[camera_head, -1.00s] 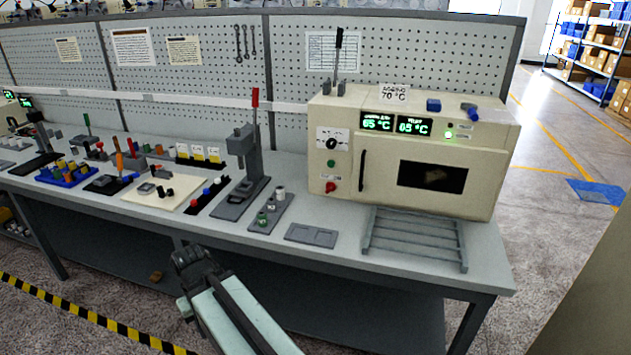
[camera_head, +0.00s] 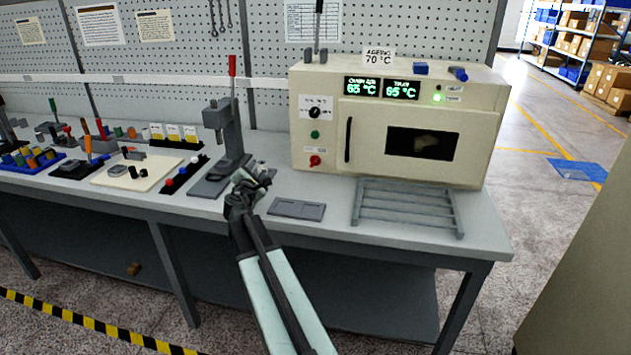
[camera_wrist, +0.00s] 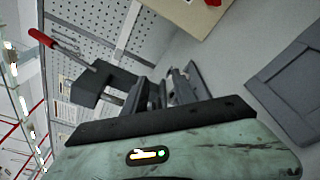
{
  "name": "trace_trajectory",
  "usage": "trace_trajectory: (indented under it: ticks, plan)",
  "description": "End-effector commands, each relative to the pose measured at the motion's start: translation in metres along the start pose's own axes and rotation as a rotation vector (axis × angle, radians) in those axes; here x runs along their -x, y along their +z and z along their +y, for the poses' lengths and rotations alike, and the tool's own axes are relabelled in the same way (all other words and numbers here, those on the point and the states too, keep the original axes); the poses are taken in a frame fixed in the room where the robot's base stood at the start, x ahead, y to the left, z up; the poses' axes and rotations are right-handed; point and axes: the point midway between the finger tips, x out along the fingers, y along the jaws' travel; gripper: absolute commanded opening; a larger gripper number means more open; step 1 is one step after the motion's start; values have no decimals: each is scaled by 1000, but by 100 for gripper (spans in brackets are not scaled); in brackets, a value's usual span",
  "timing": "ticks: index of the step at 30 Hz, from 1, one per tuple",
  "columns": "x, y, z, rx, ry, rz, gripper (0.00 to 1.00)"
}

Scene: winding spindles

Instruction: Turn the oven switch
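The cream oven (camera_head: 400,150) stands on the right part of the bench. The left of its front holds a black rotary switch (camera_head: 314,113) on a white label, a green button (camera_head: 315,134) below it and a red knob (camera_head: 315,160) at the bottom. My gripper (camera_head: 250,178) is over the bench, left of and lower than these controls, touching none of them. The wrist view shows its dark fingers (camera_wrist: 168,90) apart with nothing clearly between them. A red control (camera_wrist: 212,2) on the oven's cream front shows at that view's top edge; the black switch is not visible there.
A grey press with a red lever (camera_head: 229,130) stands just left of my gripper. A flat grey plate (camera_head: 297,208) and a slatted rack (camera_head: 408,205) lie in front of the oven. Small parts fill the bench to the left.

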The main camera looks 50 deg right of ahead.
Motion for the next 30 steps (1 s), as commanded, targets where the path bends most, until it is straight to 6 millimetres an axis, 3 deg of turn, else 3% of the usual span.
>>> trace_trajectory:
  ticks: [1,3,7,10,17,30]
  plan:
    - [-34,12,-49,91,8,-53,33]
    - [-59,46,-90,180,1,-106,33]
    - [-76,88,-137,221,-37,-161,33]
    - [-78,100,-147,221,-52,-174,33]
    - [-84,104,-146,218,-54,-175,33]
    - [-153,115,-148,216,-53,-175,33]
